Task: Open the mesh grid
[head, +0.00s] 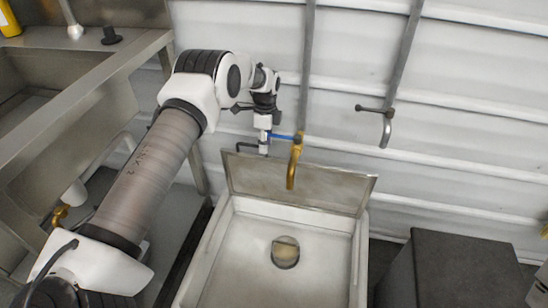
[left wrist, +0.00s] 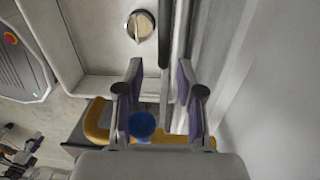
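A flat grey-brown panel (head: 298,184) stands upright along the back edge of the metal sink (head: 362,262). It may be the mesh grid, but I cannot make out any mesh. In the left wrist view its thin edge (left wrist: 165,45) runs down toward the space between the fingers. My left gripper (head: 262,146) points down near the panel's upper left corner, beside the tap. The left wrist view shows its two fingers (left wrist: 160,85) spread apart; I cannot tell whether either touches the panel. My right gripper is not in view.
A brass spout (head: 294,165) with a blue handle (head: 284,137) is close to my left gripper. The basin has a round drain (head: 285,252). A metal counter (head: 85,85) stands left, a dark box (head: 465,270) right. The white ribbed wall (head: 455,130) is behind.

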